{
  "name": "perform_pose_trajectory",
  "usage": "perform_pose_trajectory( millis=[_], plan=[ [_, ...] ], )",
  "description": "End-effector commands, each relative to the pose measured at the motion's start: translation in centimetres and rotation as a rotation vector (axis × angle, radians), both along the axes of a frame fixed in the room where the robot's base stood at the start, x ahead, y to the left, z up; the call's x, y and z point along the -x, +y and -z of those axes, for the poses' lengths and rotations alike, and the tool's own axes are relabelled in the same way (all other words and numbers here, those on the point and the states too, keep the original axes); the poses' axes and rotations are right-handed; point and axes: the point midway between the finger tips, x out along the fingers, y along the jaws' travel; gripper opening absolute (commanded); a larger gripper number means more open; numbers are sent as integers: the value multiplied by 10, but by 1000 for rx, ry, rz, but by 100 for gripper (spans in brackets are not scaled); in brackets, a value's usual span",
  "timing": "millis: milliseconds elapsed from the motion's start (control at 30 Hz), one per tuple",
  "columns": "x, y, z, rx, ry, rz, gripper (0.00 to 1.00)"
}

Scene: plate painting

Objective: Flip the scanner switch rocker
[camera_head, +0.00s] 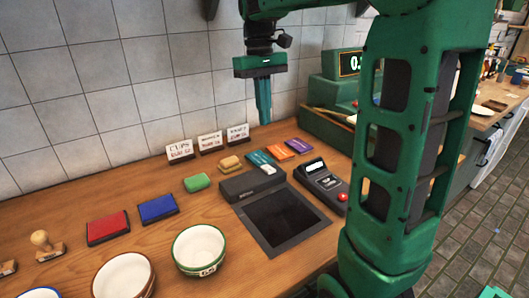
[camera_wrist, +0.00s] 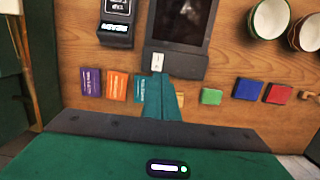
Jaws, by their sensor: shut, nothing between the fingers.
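The scanner (camera_head: 285,219) is a dark flat slab with a raised bar along its back edge, on the wooden counter. In the wrist view the scanner (camera_wrist: 187,66) is at the top middle, with a small pale patch on its bar. I cannot tell whether this patch is the switch rocker. My gripper (camera_head: 264,121) points down, shut and empty, above the back of the counter behind the bar. In the wrist view my gripper's fingers (camera_wrist: 160,82) end just below the pale patch. A gap shows between fingers and counter in the head view.
A black terminal (camera_head: 321,179) with a red button stands right of the scanner. Coloured cards (camera_head: 280,151) and a green sponge-like block (camera_head: 197,182) lie near the wall. Red and blue pads (camera_head: 157,208) and bowls (camera_head: 199,250) are at left. Small signs (camera_head: 210,142) stand behind.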

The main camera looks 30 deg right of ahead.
Motion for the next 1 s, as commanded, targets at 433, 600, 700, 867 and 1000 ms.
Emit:
perform_pose_trajectory(
  millis=[433, 600, 700, 867, 1000],
  plan=[
    [10, -7, 63, -2, 5, 9, 0],
    [14, -6, 94, -2, 4, 9, 0],
    [16, -6, 110, -2, 4, 9, 0],
    [18, -7, 129, -1, 2, 10, 0],
    [19, -7, 137, -1, 2, 10, 0]
  ],
)
